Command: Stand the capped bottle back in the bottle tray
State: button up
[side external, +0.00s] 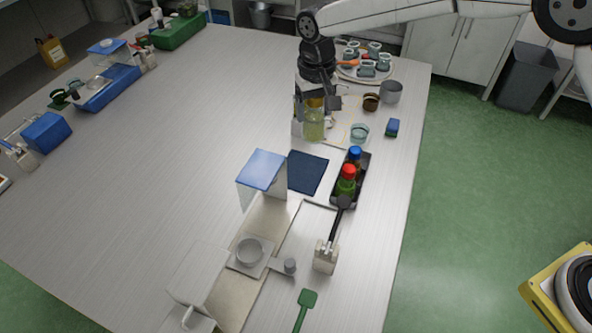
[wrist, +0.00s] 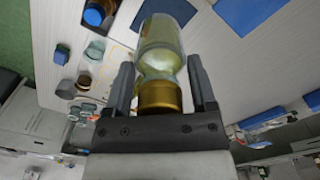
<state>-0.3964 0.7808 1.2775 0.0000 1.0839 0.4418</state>
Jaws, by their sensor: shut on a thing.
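A clear bottle of yellow-green liquid (side external: 314,126) with a gold cap (wrist: 160,97) is held in my gripper (side external: 318,98). The wrist view shows the jaws (wrist: 160,66) on either side of the bottle's cap and neck. The bottle hangs roughly upright, cap toward the wrist; whether its base touches the table I cannot tell. The dark bottle tray (side external: 361,192) is nearer the side camera, to the lower right of the bottle. It holds a blue-capped bottle (side external: 355,155) and a red-capped green bottle (side external: 347,182). The blue cap (wrist: 94,15) also shows in the wrist view.
A glass bowl (side external: 359,132), blue sponge-like block (side external: 393,127), brown jar (side external: 371,102) and grey cup (side external: 391,91) stand right of my gripper. A plate of cups (side external: 383,73) is behind. A dark blue mat (side external: 307,173) and blue-topped box (side external: 262,170) sit left of the tray.

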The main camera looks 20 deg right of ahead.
jog(key=w+d+m, duration=0.2)
jog(key=d, duration=1.3)
jog(key=shift+w+d, duration=0.4)
notch_tip(320, 180, down, 3)
jog(key=shift+d+r, duration=0.1)
grip_shut()
notch_tip(320, 180, down, 8)
jog(key=shift+f, duration=0.25)
